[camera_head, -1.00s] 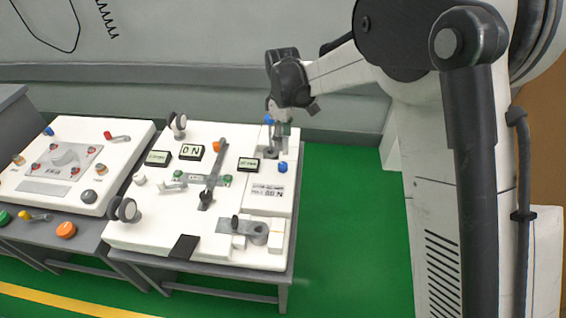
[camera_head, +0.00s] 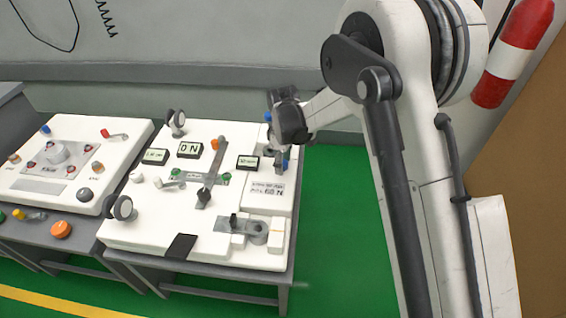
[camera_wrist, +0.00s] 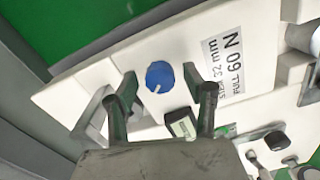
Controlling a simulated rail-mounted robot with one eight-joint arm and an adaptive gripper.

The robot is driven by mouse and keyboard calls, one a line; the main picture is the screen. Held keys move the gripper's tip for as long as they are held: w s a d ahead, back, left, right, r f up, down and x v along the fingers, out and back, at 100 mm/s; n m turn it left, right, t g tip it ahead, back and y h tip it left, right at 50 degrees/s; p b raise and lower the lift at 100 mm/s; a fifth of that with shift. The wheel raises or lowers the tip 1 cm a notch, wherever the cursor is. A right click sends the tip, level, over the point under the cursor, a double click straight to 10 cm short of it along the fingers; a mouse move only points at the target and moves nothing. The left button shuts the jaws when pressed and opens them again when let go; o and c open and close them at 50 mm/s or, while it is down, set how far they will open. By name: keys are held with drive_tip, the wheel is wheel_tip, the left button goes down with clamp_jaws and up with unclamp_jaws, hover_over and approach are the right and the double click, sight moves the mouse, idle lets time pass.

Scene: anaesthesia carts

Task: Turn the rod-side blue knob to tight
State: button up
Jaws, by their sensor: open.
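A round blue knob (camera_wrist: 160,77) with a small white pointer mark sits on the white panel (camera_wrist: 100,68) in the wrist view. It lies between the two fingertips of my gripper (camera_wrist: 159,79), which is open, with a gap on both sides. In the head view my gripper (camera_head: 281,160) is over the right side of the panel (camera_head: 135,241), and the knob is mostly hidden behind it. I cannot tell from the frames which knob is rod-side.
A "PULL 60 N" label (camera_wrist: 226,62) and a small display (camera_wrist: 181,124) lie close to the knob. A grey lever (camera_head: 213,169) stands mid-panel. A second panel (camera_head: 45,187) is on the left. Green floor (camera_head: 345,215) is clear to the right.

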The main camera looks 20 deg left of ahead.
drive_tip(key=shift+c, duration=0.5)
drive_tip(key=c, duration=1)
drive_tip(key=shift+m, duration=0.4)
drive_tip(key=m+b, duration=0.1)
drive_tip(key=m, duration=0.2)
drive_tip(key=shift+m, duration=2.2)
